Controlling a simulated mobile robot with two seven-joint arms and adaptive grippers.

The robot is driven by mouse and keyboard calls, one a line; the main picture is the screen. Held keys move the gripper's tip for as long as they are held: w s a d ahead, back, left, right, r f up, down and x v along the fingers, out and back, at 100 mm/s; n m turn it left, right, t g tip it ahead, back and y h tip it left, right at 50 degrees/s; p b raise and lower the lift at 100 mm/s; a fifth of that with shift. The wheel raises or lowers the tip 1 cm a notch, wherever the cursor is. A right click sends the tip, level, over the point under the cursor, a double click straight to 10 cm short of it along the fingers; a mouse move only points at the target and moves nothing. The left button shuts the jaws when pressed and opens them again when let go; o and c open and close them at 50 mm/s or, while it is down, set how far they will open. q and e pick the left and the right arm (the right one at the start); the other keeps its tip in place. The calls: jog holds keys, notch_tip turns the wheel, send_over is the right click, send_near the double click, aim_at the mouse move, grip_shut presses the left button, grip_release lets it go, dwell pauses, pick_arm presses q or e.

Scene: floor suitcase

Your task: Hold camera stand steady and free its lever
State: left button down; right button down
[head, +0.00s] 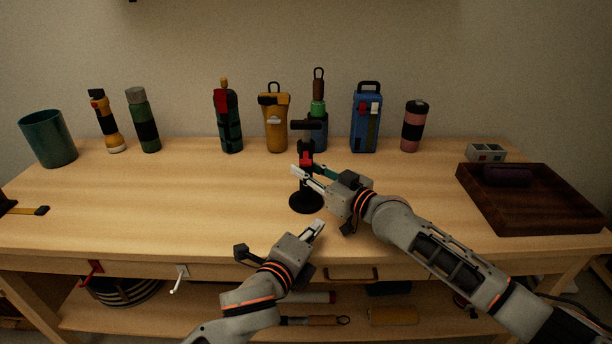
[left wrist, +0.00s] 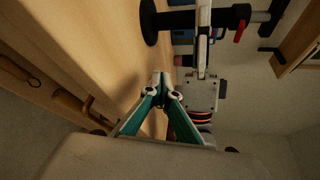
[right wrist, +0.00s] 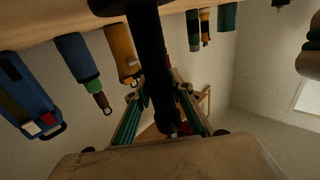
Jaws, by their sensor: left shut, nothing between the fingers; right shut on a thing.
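The black camera stand (head: 306,203) stands upright on the wooden table with its round base down. Its red lever (head: 306,158) is on the post, below the dark crosspiece (head: 306,124) at the top. My right gripper (head: 312,175) is shut on the post below the lever. The post also runs through the middle of the right wrist view (right wrist: 150,55). My left gripper (head: 318,228) is shut and empty, low near the table's front edge, apart from the stand. In the left wrist view its fingertips (left wrist: 163,80) meet, and the red lever (left wrist: 240,30) shows beyond my right gripper.
Several bottles, flasks and torches line the back, including a yellow flask (head: 276,130) and a blue case (head: 366,125). A brown tray (head: 540,215) sits at the right, a teal cup (head: 48,140) at the far left. The left middle of the table is clear.

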aim_at(306, 166)
pick_arm(q)
jog(key=r+m+y, duration=0.1)
jog(key=r+m+t+y, duration=0.1)
jog(key=m, duration=0.1)
jog(key=r+m, duration=0.1)
jog(key=m, duration=0.1)
jog(key=shift+s+r+t+y, duration=0.15)
jog(key=shift+s+t+y, duration=0.15)
jog(key=shift+y, duration=0.1)
notch_tip(306, 166, up, 6)
jog(key=s+a+m+t+y, duration=0.2)
jog(key=m+y, duration=0.1)
jog(key=m, duration=0.2)
jog(key=w, duration=1)
jog(key=shift+s+r, duration=0.15)
jog(key=shift+r, duration=0.1)
jog(key=shift+s+r+g+y, duration=0.2)
jog(key=shift+r+g, duration=0.3)
jog(key=shift+g, duration=0.45)
jog(key=shift+s+r+g+y, duration=0.15)
jog(key=shift+r+g, duration=0.35)
jog(key=shift+g, duration=0.45)
